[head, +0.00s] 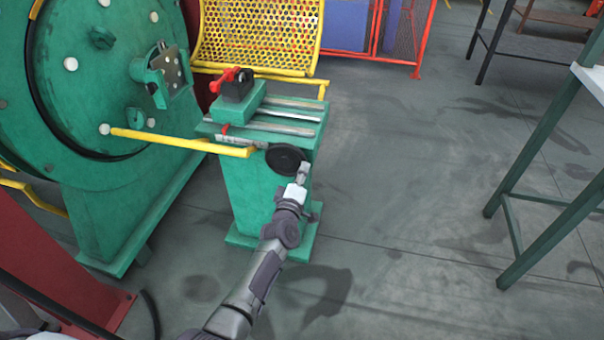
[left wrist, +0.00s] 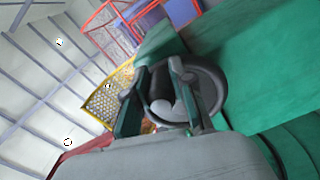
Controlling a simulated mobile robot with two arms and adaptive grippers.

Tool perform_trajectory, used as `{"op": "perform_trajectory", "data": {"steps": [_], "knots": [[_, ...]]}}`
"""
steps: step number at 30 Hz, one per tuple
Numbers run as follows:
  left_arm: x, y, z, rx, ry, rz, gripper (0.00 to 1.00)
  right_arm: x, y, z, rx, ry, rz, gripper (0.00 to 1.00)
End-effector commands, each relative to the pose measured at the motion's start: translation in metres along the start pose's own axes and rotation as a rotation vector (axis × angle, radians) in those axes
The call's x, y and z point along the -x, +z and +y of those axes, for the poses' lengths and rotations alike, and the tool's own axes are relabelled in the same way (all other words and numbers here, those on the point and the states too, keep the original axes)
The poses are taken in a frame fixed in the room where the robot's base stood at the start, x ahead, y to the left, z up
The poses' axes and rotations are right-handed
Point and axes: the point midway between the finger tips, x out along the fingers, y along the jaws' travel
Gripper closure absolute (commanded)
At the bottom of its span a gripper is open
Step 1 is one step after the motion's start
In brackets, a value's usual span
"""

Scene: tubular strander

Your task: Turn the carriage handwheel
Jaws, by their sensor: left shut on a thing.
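The carriage handwheel (head: 284,158) is a dark round wheel on the front of the green carriage stand (head: 262,190) in the head view. My left gripper (head: 302,172) reaches it from below, at the wheel's lower right edge. In the left wrist view the handwheel (left wrist: 212,92) is a grey ring with the left gripper (left wrist: 172,95) in front of it. The gripper's fingers are on either side of a dark grip on the wheel and are shut on it. The wheel's hub is partly hidden behind the fingers. My right gripper is not in view.
A yellow bar (head: 185,142) runs in front of the large green drum (head: 85,80) toward the handwheel. A red-handled clamp (head: 232,84) sits on the stand's top rails. A green-legged table (head: 545,150) stands at right. The floor between is clear.

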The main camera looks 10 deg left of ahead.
Motion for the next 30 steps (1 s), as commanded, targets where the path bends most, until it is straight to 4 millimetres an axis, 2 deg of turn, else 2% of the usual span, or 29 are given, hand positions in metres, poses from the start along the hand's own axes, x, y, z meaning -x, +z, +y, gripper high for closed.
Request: {"op": "perform_trajectory", "data": {"steps": [6,7,11,19,23,26,30], "knots": [[0.0,0.0,0.0,0.0,0.0,0.0,1.0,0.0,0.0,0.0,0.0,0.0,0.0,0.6],[0.0,0.0,0.0,0.0,0.001,0.0,0.72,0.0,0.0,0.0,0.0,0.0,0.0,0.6],[0.0,0.0,0.0,-0.001,0.001,0.0,0.51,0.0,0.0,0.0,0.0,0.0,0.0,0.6],[0.0,0.0,0.0,-0.001,0.001,0.001,0.51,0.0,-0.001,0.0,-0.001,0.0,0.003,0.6],[0.008,0.0,-0.001,0.0,0.0,0.0,0.51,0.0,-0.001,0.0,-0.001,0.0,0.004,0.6],[0.023,0.001,-0.001,0.0,-0.001,0.0,0.51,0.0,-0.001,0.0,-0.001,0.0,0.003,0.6],[0.053,0.0,-0.001,0.0,-0.002,0.001,0.51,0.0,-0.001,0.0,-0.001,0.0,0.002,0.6]]}}
